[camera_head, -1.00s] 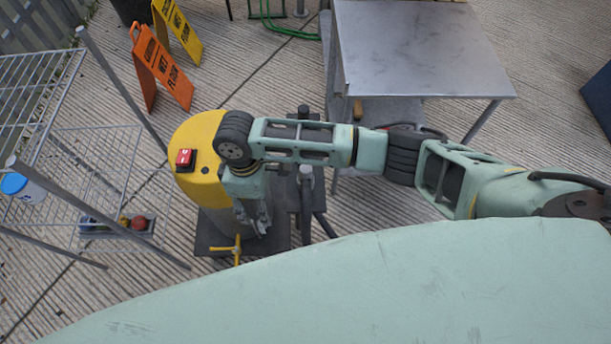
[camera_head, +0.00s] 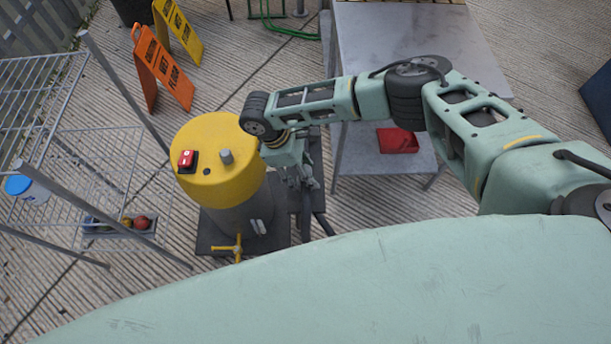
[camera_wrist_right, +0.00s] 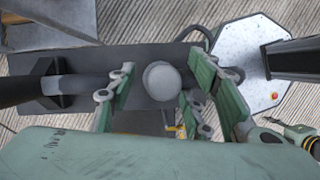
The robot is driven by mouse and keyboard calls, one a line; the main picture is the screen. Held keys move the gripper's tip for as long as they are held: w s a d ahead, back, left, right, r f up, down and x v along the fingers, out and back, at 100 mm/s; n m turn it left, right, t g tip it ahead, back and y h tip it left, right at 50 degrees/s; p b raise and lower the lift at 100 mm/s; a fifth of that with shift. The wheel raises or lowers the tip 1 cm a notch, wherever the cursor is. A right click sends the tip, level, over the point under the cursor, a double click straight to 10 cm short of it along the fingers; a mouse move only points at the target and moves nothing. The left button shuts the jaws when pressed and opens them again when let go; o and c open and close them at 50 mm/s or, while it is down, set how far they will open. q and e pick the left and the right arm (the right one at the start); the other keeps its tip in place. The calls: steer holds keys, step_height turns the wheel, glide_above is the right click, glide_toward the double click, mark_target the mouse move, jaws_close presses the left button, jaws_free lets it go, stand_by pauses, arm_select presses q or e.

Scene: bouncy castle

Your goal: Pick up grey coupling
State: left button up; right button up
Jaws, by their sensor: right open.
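A round grey piece (camera_wrist_right: 162,80), which looks like the grey coupling seen from above, stands over a dark plate (camera_wrist_right: 190,58) in the right wrist view. My right gripper (camera_wrist_right: 163,95) is open, with its green-backed fingers on either side of the piece. I cannot tell whether they touch it. In the head view my right gripper (camera_head: 308,184) points down just right of the yellow-topped drum (camera_head: 215,185), and it hides the grey piece there. A short grey peg (camera_head: 226,156) stands on the drum's yellow top. My left gripper is not in view.
A yellow tap (camera_head: 238,248) sticks out at the drum's foot. A wire rack (camera_head: 100,130) stands at left. A metal table (camera_head: 410,40) with a red tray (camera_head: 397,140) on its lower shelf stands at right. Wet floor signs (camera_head: 160,72) stand behind.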

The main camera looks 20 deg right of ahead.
steer(key=shift+d+f, duration=0.1)
steer(key=shift+f, duration=0.3)
steer(key=c, duration=1)
steer(key=shift+r, duration=0.15)
